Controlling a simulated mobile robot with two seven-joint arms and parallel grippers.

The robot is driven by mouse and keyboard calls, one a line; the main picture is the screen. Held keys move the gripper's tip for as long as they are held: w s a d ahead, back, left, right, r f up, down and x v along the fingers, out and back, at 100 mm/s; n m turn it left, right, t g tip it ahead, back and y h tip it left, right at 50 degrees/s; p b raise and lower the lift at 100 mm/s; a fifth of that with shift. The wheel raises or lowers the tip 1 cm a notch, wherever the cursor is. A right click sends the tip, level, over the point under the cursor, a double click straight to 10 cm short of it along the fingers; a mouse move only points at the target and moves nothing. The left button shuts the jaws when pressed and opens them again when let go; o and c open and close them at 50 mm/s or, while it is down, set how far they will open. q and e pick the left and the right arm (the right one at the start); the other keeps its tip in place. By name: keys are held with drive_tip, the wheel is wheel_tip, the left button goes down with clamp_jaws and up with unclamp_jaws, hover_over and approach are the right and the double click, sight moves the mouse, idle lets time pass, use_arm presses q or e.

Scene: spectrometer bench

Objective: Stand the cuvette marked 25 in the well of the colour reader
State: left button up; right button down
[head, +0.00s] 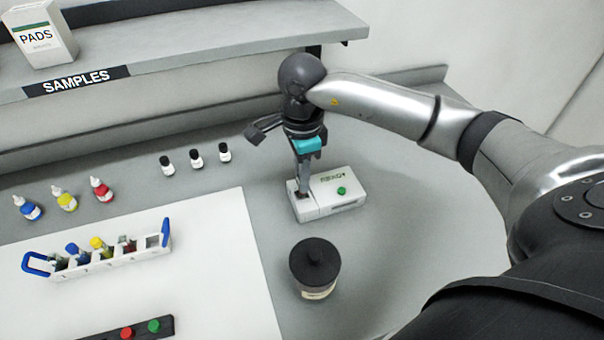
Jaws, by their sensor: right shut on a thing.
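The colour reader (345,203) is a small white box with a green button and a dark display, right of centre on the bench. My right gripper (304,182) points straight down over the left end of the reader, where its well is. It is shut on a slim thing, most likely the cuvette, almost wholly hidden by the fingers. I cannot read any mark 25, nor tell how deep the thing sits in the well. My left gripper is out of view.
A white rack (103,262) with blue handles holds several coloured items on a white mat (215,290). A black-lidded jar (315,265) stands in front of the reader. Dropper bottles (67,200) and black-capped vials (196,159) stand behind. A shelf (210,45) overhangs the back.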

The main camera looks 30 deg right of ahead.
drive_tip(key=shift+f+b, duration=0.75)
drive_tip(key=shift+f, duration=0.15)
drive_tip(key=shift+f, duration=0.15)
drive_tip(key=shift+f+b, duration=0.35)
drive_tip(key=shift+b, duration=0.15)
idle(1.0)
drive_tip(key=c, duration=0.8)
unclamp_jaws()
drive_tip(key=shift+s+f, duration=0.1)
drive_tip(key=shift+o, duration=0.2)
wheel_tip(320, 180, up, 16)
drive_tip(key=p, duration=0.1)
drive_tip(key=shift+f, duration=0.2)
